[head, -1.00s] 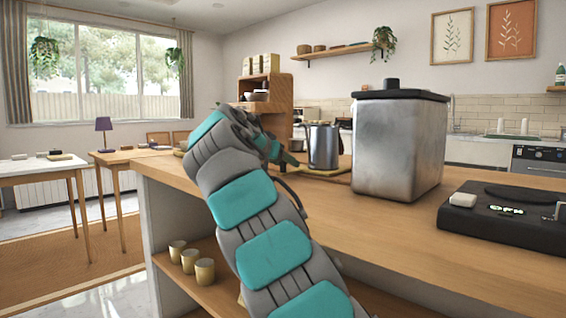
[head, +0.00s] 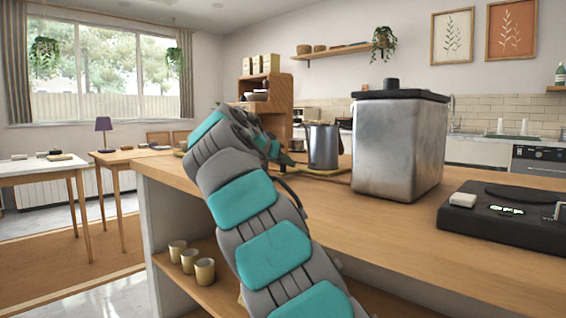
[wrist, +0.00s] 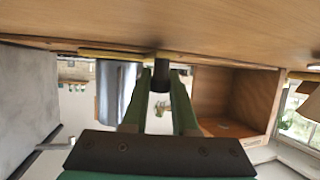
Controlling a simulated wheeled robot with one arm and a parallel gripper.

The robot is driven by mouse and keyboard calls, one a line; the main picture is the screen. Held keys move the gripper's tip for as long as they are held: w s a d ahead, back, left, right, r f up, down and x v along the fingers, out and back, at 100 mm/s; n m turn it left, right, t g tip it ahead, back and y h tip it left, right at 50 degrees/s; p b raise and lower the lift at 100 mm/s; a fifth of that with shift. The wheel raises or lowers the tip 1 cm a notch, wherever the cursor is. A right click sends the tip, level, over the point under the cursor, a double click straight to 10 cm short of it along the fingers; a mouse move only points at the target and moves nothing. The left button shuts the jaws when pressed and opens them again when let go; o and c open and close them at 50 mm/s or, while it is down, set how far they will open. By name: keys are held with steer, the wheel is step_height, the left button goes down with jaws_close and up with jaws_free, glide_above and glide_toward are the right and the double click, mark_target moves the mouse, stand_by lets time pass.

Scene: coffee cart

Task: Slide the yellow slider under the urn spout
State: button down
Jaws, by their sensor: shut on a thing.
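The yellow slider (head: 325,172) lies on the wooden counter, with a steel pitcher (head: 323,147) standing on it. In the upside-down wrist view the yellow slider (wrist: 110,54) is a thin strip, with the steel pitcher (wrist: 117,90) beside my fingers. My gripper (wrist: 161,78) is shut on a dark knob (wrist: 161,62) by the slider's edge. In the head view my arm mostly hides the gripper. The large steel urn (head: 398,145) with a black lid stands to the right of the pitcher. Its spout cannot be seen.
A black scale-like device (head: 505,215) sits on the counter at right. A wooden shelf unit (head: 270,100) stands behind. Several small cups (head: 204,271) sit on the shelf below the counter. Bare counter (head: 410,225) lies in front of the urn.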

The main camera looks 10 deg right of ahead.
stand_by(0.7)
steer(key=shift+s+d+f+b, duration=0.15)
steer(key=shift+s+d+b, duration=0.1)
steer(key=shift+b, duration=0.15)
steer(key=s+d+b, duration=0.1)
steer(key=s, duration=0.1)
steer(key=s+d+b, duration=0.1)
steer(key=b, duration=0.1)
steer(key=s+d+b, duration=0.1)
steer(key=s+d, duration=0.1)
steer(key=shift+s+b, duration=0.3)
steer(key=shift+s+d, duration=0.45)
steer(key=shift+s, duration=0.15)
steer(key=c, duration=0.7)
jaws_free()
steer(key=shift+s, duration=0.1)
steer(key=shift+v, duration=3.95)
